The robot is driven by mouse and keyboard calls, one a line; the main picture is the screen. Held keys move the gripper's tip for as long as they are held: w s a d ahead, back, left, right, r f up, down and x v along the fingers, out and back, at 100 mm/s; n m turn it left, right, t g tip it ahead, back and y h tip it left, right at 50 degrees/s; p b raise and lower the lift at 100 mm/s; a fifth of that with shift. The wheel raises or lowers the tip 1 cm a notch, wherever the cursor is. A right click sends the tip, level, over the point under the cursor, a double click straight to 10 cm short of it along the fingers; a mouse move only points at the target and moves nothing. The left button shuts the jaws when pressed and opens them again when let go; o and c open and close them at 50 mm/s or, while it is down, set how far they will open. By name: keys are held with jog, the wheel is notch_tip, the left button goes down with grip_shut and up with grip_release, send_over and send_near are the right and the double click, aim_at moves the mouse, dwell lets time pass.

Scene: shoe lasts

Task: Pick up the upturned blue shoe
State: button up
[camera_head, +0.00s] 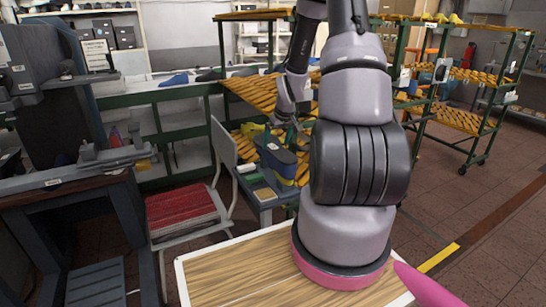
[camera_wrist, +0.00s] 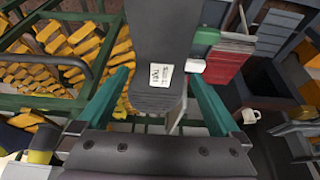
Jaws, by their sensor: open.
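A dark blue shoe-like shape (camera_head: 277,152) stands on a small side table (camera_head: 263,190) left of my arm in the head view. My gripper (camera_head: 288,121) is just above it there, partly lost among dark parts. In the wrist view my gripper (camera_wrist: 158,80) is open, with one teal finger on each side. A long dark grey surface with a white printed label (camera_wrist: 160,74) lies between the fingers. It may be the sole of the upturned shoe. I see a gap on each side of it, and cannot tell the depth between it and the fingers.
A white chair with a red seat (camera_head: 182,208) stands left of the side table. Racks with yellow slatted shelves (camera_head: 250,92) are behind it. Another blue shoe (camera_head: 174,80) lies on the back bench. A wooden tabletop (camera_head: 235,272) is in front.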

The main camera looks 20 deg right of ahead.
aim_at(275, 147)
jog(key=shift+x, duration=3.55)
jog(key=c, duration=1.3)
jog(key=shift+d, duration=0.1)
grip_shut()
jog(key=shift+r, duration=0.1)
